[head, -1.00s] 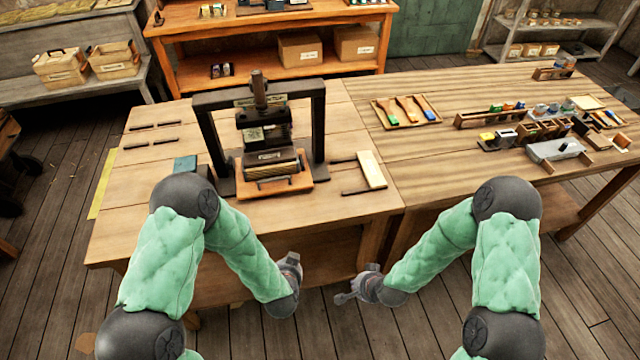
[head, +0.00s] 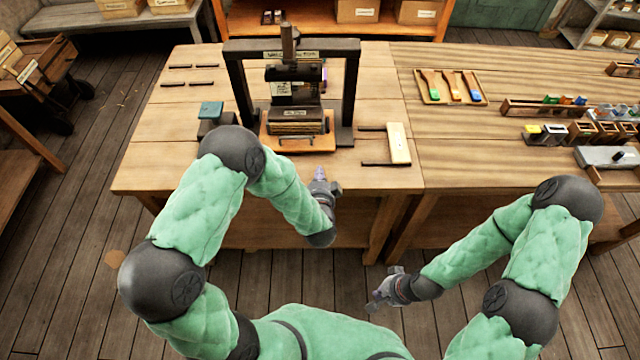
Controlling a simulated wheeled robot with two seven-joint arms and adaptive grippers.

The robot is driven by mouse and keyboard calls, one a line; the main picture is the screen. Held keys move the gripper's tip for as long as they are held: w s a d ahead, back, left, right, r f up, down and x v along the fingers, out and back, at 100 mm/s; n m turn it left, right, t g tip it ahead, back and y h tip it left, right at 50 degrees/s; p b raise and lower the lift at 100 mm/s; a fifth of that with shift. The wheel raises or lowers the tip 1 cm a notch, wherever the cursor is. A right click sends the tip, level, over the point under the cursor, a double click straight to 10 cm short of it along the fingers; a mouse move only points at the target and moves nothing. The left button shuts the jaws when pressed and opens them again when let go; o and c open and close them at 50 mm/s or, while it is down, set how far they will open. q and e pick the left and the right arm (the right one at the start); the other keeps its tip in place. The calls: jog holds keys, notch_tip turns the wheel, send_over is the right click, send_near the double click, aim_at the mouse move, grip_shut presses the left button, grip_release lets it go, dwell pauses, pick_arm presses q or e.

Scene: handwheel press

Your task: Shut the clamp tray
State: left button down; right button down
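The black press (head: 349,95) stands on the wooden bench. The tray juts forward of the press block. My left gripper (head: 321,172) is at the bench's front edge, just below and right of the tray in the picture, pointing toward the press and apart from the handle. Its finger gap is too small to make out. My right gripper (head: 378,290) is open and empty, low in front of the bench.
A pale block with dark rods (head: 399,143) lies right of the press. A teal-topped block (head: 210,111) sits to its left. A tray of coloured-handled tools (head: 450,87) and several small bins (head: 585,132) are further right. The bench front between is clear.

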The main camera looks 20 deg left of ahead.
aim_at(319, 151)
pick_arm(q)
jog(key=x, duration=0.3)
jog(key=b+x, duration=0.1)
jog(key=x, duration=0.1)
jog(key=shift+w+a+r, duration=0.1)
jog(key=shift+w+r, duration=0.1)
jog(key=shift+r, duration=0.15)
jog(key=shift+w+a, duration=0.15)
jog(key=shift+w, duration=0.4)
jog(key=shift+w, duration=0.1)
jog(key=shift+w+a, duration=0.15)
jog(key=shift+w, duration=0.4)
jog(key=shift+w+a, duration=0.2)
jog(key=shift+w, duration=0.35)
